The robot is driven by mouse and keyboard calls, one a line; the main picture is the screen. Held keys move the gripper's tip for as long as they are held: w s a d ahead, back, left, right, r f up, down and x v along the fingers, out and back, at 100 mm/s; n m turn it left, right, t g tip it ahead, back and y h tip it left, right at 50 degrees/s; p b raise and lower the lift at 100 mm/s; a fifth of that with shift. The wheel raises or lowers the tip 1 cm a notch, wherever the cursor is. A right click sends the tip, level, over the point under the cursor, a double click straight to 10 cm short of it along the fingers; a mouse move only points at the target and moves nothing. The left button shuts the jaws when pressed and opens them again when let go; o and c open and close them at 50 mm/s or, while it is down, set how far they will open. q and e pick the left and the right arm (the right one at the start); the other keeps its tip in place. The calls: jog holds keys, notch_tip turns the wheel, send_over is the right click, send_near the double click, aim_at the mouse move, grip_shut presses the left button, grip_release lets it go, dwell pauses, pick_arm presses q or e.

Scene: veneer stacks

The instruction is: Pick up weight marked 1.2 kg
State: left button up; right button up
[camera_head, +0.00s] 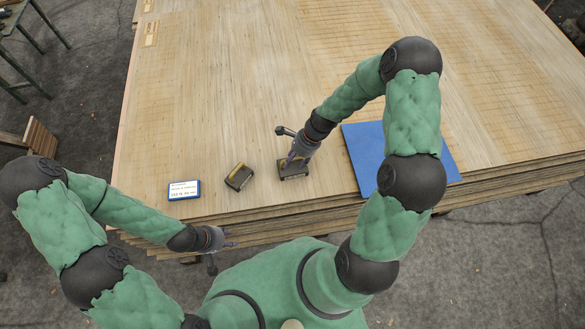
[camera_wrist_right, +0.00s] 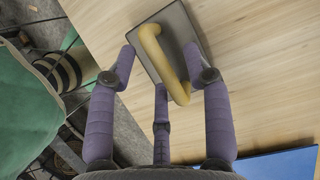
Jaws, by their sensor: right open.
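Two dark block weights with yellowish handles lie near the front edge of the wooden stack. One weight (camera_head: 239,178) sits tilted in the picture to the left. The other weight (camera_head: 293,171) is under my right gripper (camera_head: 296,160). In the right wrist view this weight (camera_wrist_right: 181,22) shows its yellow bar handle, with the open fingers of my right gripper (camera_wrist_right: 160,68) around its near end. I see no clear gap closed on the handle. No mass marking is readable on either weight. My left gripper (camera_head: 232,238) hangs empty before the stack's front edge, its fingers apart.
A blue-edged card (camera_head: 184,190) with small text lies left of the weights. A flat blue mat (camera_head: 362,150) lies to the right, partly behind my right arm. The wide veneer stack (camera_head: 220,80) is mostly bare behind the weights.

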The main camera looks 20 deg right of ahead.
jog(key=shift+w+a+f, duration=0.1)
jog(key=shift+a+f, duration=0.05)
jog(key=shift+f, duration=0.4)
jog(key=shift+r, duration=0.1)
grip_shut()
jog(key=shift+r, duration=0.1)
